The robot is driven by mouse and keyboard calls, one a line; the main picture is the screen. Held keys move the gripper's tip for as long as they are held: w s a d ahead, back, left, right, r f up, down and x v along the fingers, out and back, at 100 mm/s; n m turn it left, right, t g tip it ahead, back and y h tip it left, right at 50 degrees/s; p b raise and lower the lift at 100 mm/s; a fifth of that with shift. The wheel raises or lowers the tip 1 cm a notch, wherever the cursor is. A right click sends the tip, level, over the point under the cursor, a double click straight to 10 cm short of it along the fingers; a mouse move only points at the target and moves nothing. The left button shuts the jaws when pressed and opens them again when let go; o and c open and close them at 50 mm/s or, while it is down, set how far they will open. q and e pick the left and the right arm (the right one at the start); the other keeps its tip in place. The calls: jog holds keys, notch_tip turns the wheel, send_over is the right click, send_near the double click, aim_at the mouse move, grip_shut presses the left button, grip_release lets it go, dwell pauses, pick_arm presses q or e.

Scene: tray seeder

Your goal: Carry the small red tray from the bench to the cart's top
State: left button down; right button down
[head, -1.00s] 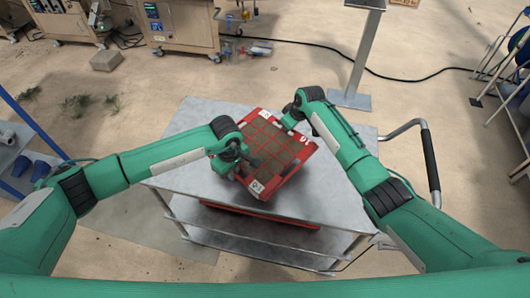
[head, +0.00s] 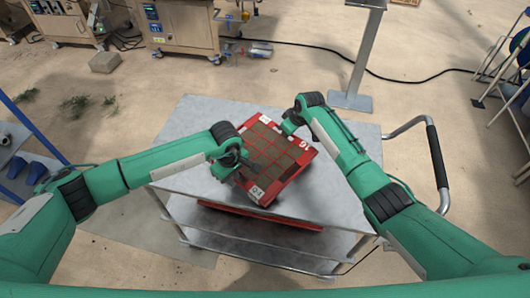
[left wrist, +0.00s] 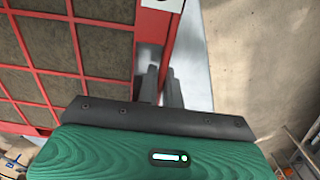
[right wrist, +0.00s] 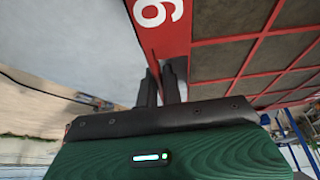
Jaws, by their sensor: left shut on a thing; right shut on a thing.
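The small red tray (head: 288,183), with a grid of dark square cells and white number labels, is over the cart's grey top (head: 195,120) in the head view. It is turned at an angle. Whether its underside touches the top is hidden. My left gripper (head: 247,163) is shut on the tray's left edge; its fingers (left wrist: 160,88) straddle the red wall in the left wrist view. My right gripper (head: 285,128) is shut on the far right edge; its fingers (right wrist: 161,85) grip the wall beside a number label in the right wrist view.
Another red item (head: 300,222) lies on the cart's lower shelf. The cart's handle (head: 438,156) is at right. Bare cart top lies around the tray. A metal post (head: 362,60) stands behind, blue racks (head: 35,130) at left, and machines (head: 185,25) at the back.

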pick_arm(q)
jog(key=c, duration=1.6)
grip_release()
jog(key=shift+f, duration=0.15)
pick_arm(e)
jog(key=c, duration=1.6)
grip_release()
jog(key=shift+f, duration=0.15)
pick_arm(q)
jog(key=shift+o, duration=0.2)
pick_arm(e)
jog(key=shift+o, duration=0.2)
